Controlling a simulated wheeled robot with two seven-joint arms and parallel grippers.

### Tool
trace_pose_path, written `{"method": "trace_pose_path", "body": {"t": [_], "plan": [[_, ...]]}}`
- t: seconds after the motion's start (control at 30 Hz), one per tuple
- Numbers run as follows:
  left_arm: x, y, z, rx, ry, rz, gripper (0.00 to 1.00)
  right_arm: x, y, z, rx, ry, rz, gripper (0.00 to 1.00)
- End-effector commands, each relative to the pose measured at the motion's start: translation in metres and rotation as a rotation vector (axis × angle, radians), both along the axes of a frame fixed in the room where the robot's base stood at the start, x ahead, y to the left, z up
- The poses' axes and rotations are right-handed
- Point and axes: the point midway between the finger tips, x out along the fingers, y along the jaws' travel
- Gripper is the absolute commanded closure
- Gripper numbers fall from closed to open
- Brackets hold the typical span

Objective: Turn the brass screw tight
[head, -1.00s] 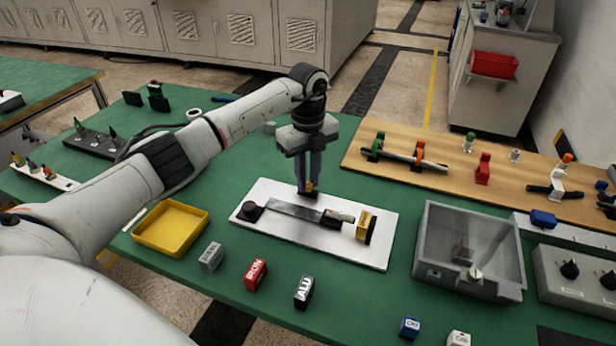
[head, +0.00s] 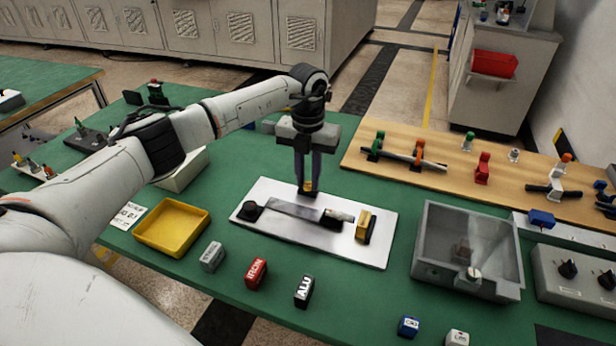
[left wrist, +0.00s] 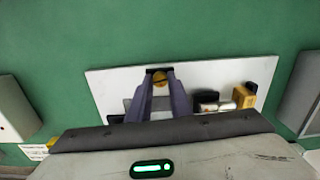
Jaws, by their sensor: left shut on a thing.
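The brass screw (left wrist: 160,78) shows between my left fingertips in the left wrist view. In the head view my left gripper (head: 307,188) points straight down over the far edge of the white plate (head: 283,237), shut on the screw. Only a small yellow-brown part of the screw shows there, and its lower end is hidden by the fingers. Beside it on the plate a flat metal strip (head: 290,211) runs from a black round knob (head: 250,210) to a dark block with a light top (head: 336,218). My right gripper is not in view.
A yellow tray (head: 168,243) stands left of the plate, a grey bin (head: 428,250) right. Small labelled blocks, among them a red one (head: 256,273), lie in front. A wooden board (head: 400,181) with fixtures lies behind right. A yellow block (head: 363,225) stands on the plate's right end.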

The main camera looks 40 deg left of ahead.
Motion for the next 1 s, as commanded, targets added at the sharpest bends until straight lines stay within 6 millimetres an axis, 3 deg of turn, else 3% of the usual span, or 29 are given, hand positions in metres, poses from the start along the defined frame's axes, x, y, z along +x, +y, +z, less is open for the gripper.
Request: {"method": "trace_pose_path", "body": {"t": [1.0], "plan": [[-0.0002, -0.0001, -0.0005, 0.0, 0.0, -0.964, 1.0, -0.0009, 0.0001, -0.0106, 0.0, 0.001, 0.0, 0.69]]}}
